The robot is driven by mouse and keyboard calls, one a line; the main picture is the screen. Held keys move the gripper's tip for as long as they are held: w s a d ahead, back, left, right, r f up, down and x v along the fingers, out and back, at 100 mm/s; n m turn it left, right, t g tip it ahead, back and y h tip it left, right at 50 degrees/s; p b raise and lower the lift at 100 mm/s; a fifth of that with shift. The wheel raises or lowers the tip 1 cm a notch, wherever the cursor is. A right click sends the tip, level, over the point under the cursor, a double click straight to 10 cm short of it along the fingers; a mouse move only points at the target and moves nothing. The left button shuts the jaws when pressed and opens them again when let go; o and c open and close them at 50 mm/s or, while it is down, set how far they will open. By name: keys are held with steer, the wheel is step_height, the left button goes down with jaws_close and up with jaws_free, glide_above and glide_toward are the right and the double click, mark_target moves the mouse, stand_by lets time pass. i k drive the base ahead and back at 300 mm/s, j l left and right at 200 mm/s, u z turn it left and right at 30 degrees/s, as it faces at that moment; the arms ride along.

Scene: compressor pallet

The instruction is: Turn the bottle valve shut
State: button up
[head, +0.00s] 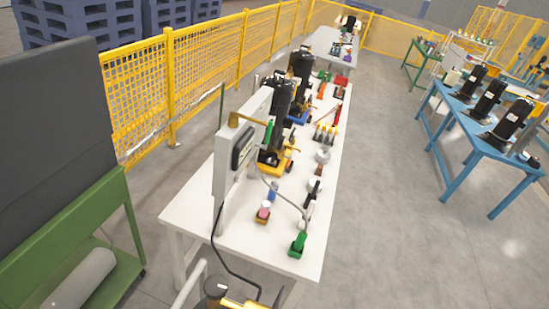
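I cannot make out a bottle valve for certain. At the bottom edge a dark round knob-like part (217,287) stands beside a yellow part (245,304) and a bent grey pipe (190,284). They are cut off by the frame, so I cannot tell what they belong to. A pale grey cylinder (80,279) lies on the lower shelf of the green stand at the lower left; no valve shows on it. I see no gripper fingers in this view.
A long white table (237,238) carries a grey panel box (232,160), black compressors (279,108) and small coloured parts. A yellow mesh fence (140,95) runs behind. A green stand (125,238) is left, a blue table (495,160) right. Open floor (400,235) lies between tables.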

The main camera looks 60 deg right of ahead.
mark_target(215, 286)
steer(key=i+j+z, duration=0.1)
steer(key=j+z, duration=0.15)
steer(key=z, duration=0.2)
steer(key=j+z, duration=0.25)
steer(key=z, duration=0.15)
steer(key=j+z, duration=0.3)
steer(key=z, duration=0.15)
steer(key=i+l, duration=0.15)
steer(key=l, duration=0.1)
